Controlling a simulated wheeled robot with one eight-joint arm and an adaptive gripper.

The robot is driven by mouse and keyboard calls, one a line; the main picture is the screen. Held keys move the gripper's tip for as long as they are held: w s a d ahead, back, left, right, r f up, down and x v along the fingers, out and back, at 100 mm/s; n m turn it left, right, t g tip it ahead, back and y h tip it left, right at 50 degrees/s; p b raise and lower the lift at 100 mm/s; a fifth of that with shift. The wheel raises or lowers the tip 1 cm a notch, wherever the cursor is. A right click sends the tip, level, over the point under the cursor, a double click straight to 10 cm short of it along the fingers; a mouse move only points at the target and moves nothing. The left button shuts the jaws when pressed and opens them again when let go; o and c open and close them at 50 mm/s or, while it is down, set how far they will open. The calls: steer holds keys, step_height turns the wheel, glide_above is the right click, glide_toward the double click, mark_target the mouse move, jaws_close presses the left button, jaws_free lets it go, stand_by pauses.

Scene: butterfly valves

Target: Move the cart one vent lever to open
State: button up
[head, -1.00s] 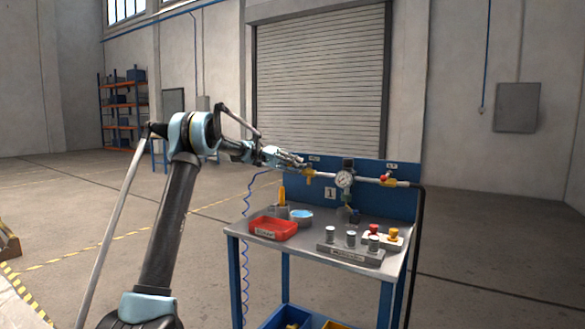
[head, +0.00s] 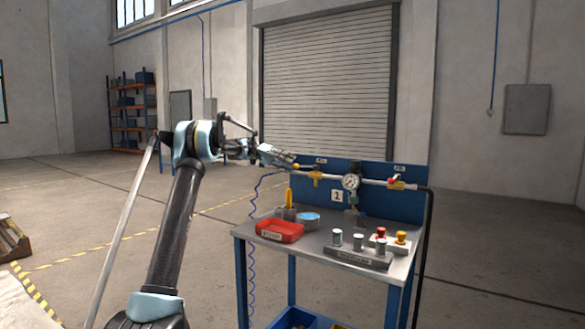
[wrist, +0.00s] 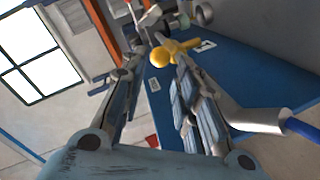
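Cart one (head: 337,196) carries a "1" plate on its blue back panel (head: 383,206). My gripper (head: 294,163) is at the left valve's yellow-knobbed lever. In the wrist view the yellow knob (wrist: 161,57) lies between the fingertips of my gripper (wrist: 162,52). The fingers stand apart; contact with the knob is not clear.
A round gauge (head: 351,182) sits between the valves. The cart top holds a red tray (head: 279,231), a blue-topped round dish (head: 307,219), and a grey block with several pegs (head: 357,257). A black hose (head: 427,245) runs down the right side.

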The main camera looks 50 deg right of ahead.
steer(key=shift+w+a+r, duration=0.1)
steer(key=shift+w, duration=0.3)
